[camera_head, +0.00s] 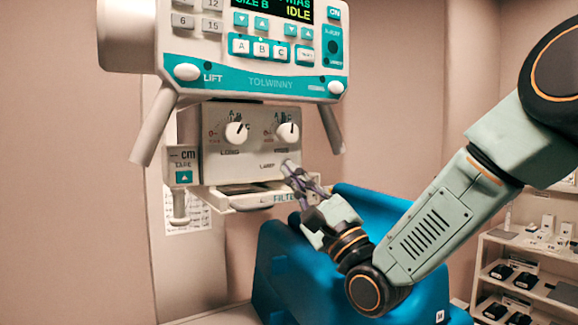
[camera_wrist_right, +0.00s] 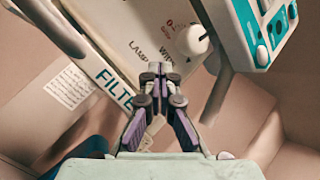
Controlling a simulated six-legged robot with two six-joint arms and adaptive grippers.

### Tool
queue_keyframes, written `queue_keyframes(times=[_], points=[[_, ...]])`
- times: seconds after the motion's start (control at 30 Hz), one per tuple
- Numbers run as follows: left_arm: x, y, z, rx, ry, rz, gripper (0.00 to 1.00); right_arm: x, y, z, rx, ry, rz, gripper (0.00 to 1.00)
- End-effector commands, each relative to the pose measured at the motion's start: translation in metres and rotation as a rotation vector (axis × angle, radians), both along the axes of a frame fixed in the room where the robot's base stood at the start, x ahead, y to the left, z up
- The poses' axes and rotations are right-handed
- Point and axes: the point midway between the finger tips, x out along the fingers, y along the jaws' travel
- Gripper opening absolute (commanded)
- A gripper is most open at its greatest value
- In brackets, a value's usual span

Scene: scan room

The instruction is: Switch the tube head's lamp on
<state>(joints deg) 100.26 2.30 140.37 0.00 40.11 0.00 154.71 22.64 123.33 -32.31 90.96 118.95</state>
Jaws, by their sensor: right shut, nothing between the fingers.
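The tube head (camera_head: 245,140) is a pale box under the control console, with two white knobs and a "LAMP" label low on its right side. My right gripper (camera_head: 292,172) is shut and empty, its fingertips at the lower right of the tube head beside that label. In the wrist view the closed fingertips (camera_wrist_right: 155,72) stand in front of the tube head's face (camera_wrist_right: 150,30), near the words "LAMP". The lamp control itself is hidden behind the fingers, and I cannot tell whether they touch it. My left gripper is not in view.
The console (camera_head: 250,50) with its screen reading "IDLE" and two slanted handles hangs above. A filter tray (camera_head: 250,198) juts out below the tube head. A blue padded piece (camera_head: 285,265) stands beneath my right arm. White shelves (camera_head: 525,255) stand at the right.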

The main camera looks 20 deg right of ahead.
Motion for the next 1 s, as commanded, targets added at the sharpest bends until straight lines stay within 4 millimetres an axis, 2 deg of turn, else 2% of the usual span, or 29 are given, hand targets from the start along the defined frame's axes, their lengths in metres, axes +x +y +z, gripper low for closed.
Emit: queue_keyframes(times=[0.6, 1.0], points=[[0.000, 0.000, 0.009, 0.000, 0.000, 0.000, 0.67, -0.051, -0.008, 0.003, 0.005, -0.005, -0.002, 0.00], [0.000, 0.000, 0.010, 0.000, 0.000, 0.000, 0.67, -0.055, -0.008, 0.002, 0.002, -0.006, 0.000, 0.00]])
